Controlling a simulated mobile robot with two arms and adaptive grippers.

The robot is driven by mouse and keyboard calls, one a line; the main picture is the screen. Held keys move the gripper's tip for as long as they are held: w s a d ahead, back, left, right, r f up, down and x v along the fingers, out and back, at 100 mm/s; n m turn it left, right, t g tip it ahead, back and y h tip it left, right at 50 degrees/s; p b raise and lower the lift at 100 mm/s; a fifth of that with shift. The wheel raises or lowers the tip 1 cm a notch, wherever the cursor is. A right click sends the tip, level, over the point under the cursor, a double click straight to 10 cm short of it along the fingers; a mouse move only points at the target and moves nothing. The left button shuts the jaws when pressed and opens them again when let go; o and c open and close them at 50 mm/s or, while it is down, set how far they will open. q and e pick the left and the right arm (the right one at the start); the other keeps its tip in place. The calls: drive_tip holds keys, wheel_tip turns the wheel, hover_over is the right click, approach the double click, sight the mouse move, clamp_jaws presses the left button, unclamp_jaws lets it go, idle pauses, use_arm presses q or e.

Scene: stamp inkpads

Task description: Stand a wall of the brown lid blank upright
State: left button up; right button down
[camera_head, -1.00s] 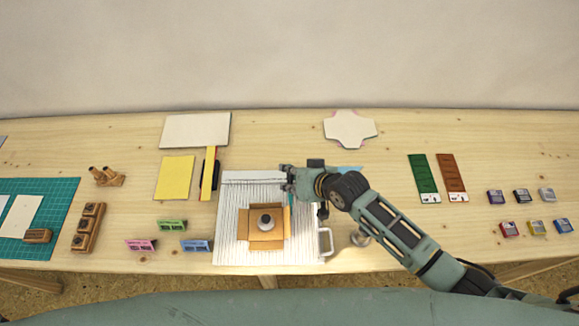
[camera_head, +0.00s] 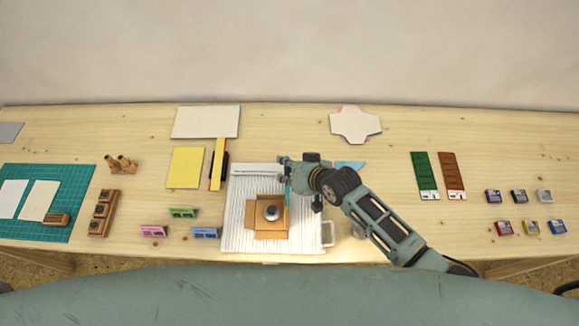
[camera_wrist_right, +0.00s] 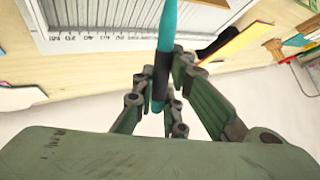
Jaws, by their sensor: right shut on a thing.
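The brown lid blank (camera_head: 270,234) lies on the white ribbed board (camera_head: 238,235), with a dark round-knobbed weight (camera_head: 271,212) on its middle. Its walls show around the weight; how steeply each one stands is too small to tell. My right gripper (camera_head: 285,164) is over the far right part of the board, beyond the blank's far right corner. It is shut on a teal stick-like tool (camera_head: 287,184), which points down towards that corner. The right wrist view shows the tool (camera_wrist_right: 168,30) between the fingers (camera_wrist_right: 165,88). The blank is not clear there. My left gripper is not in view.
A white handle (camera_head: 328,233) is at the board's right edge. Pink, green and blue small holders (camera_head: 205,233) stand left of the board. Yellow sheet (camera_head: 186,168), white cross-shaped blank (camera_head: 355,125) and several inkpads (camera_head: 519,196) lie farther off.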

drive_tip(key=shift+d+r, duration=0.1)
drive_tip(key=shift+d, duration=0.05)
wheel_tip(320, 180, up, 8)
drive_tip(key=d+p, duration=0.2)
drive_tip(key=p, duration=0.3)
drive_tip(key=shift+d+p, duration=0.2)
drive_tip(key=shift+p, duration=0.2)
idle(0.7)
idle(1.0)
